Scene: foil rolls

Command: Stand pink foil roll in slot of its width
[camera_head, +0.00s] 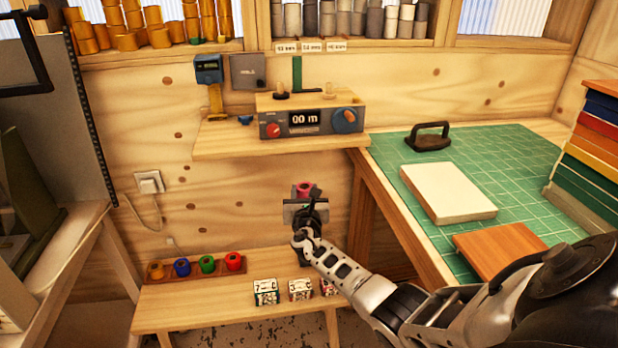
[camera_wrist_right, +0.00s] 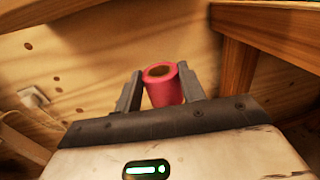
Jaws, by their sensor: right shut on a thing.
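The pink foil roll (camera_head: 304,188) is held up in the air by my right gripper (camera_head: 306,207), in front of the wooden wall and above the low bench. In the right wrist view the pink roll (camera_wrist_right: 162,86) sits between the two fingers of the gripper (camera_wrist_right: 161,90), its open core end facing up. The fingers are shut on it. A small wooden rack (camera_head: 195,275) on the low bench holds an orange, a blue, a green and a red roll. Which slot matches the pink roll's width cannot be told. My left gripper is not in view.
The low bench (camera_head: 200,306) also bears small labelled boxes (camera_head: 266,291). A shelf (camera_head: 225,140) with a display device (camera_head: 305,122) is above the gripper. A green cutting mat (camera_head: 520,180) covers the right table. The bench between rack and boxes has a little free room.

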